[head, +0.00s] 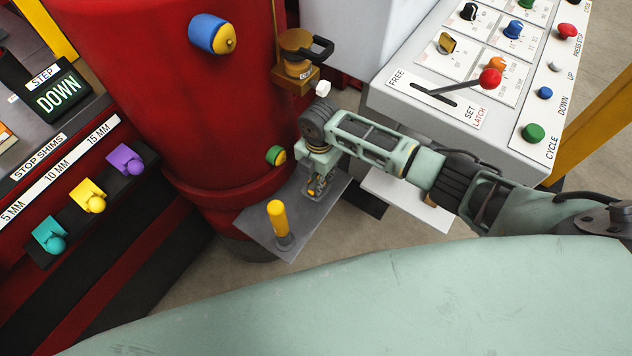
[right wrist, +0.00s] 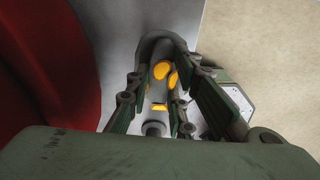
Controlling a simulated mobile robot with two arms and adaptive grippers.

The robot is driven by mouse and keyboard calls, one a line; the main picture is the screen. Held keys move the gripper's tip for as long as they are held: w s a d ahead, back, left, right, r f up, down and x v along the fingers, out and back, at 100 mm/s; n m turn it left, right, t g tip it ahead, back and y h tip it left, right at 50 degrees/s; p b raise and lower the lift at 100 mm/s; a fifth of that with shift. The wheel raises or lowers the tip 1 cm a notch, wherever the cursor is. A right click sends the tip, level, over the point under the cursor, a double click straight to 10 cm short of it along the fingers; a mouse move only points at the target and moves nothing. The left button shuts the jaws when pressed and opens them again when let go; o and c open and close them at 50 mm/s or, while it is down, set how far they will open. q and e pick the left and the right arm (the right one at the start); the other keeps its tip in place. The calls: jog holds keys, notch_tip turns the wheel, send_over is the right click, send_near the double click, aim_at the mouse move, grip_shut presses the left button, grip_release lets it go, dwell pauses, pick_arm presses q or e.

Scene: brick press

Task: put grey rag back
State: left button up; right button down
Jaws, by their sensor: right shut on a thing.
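My right gripper (head: 318,190) is low over a small grey shelf (head: 262,232) beside the red cylinder. My left gripper is not in view.
A yellow-topped peg (head: 279,219) stands on the shelf, left of my right gripper. The red cylinder (head: 150,70) is close on the left, with a green-and-yellow knob (head: 276,155). A control panel with a red-knobbed lever (head: 489,79) stands at right.

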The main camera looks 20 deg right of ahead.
jog(key=shift+w+a+f, duration=0.2)
jog(key=shift+w+f, duration=0.2)
jog(key=shift+w, duration=0.2)
jog(key=shift+f, duration=2)
jog(key=c, duration=1.6)
grip_release()
jog(key=shift+o, duration=0.2)
notch_tip(320, 180, up, 8)
jog(key=shift+f, duration=0.2)
